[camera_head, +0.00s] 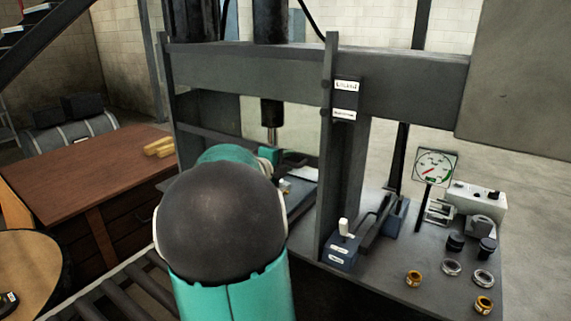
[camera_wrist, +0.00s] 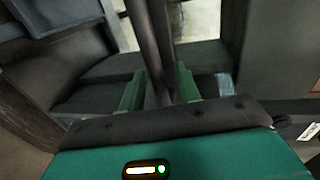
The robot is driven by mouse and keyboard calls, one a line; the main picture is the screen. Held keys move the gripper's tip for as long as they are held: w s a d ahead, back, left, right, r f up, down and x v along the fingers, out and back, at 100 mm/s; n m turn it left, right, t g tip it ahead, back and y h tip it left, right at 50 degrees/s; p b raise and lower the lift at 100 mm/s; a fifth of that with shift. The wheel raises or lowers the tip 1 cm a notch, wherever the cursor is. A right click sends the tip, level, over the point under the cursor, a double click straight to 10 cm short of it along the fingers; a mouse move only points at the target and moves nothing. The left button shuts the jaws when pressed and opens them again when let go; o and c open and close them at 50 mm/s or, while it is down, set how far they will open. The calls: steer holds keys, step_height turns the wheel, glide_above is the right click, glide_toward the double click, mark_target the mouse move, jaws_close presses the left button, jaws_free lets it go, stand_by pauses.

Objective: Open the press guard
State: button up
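The press (camera_head: 345,190) is a dark grey steel frame with uprights, a crossbeam and a vertical ram (camera_head: 271,112). I cannot clearly make out the guard as a separate part. My arm hides much of the press's lower opening in the head view. My gripper (camera_head: 268,156) is at this opening, left of the front upright. In the wrist view my gripper (camera_wrist: 160,90) has its two green fingers apart. A dark double bar (camera_wrist: 152,45) shows between them, with gaps at its sides. I cannot tell whether it lies within their reach or beyond.
The bench (camera_head: 395,268) right of the press holds a blue pump unit (camera_head: 342,252) with a lever, a dial gauge (camera_head: 435,166), and several rings and small parts. A brown desk (camera_head: 95,172) stands at left, above a roller conveyor (camera_head: 120,290). A grey panel (camera_head: 515,80) hangs upper right.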

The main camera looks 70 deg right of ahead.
steer(key=v, duration=1.3)
steer(key=shift+a, duration=0.35)
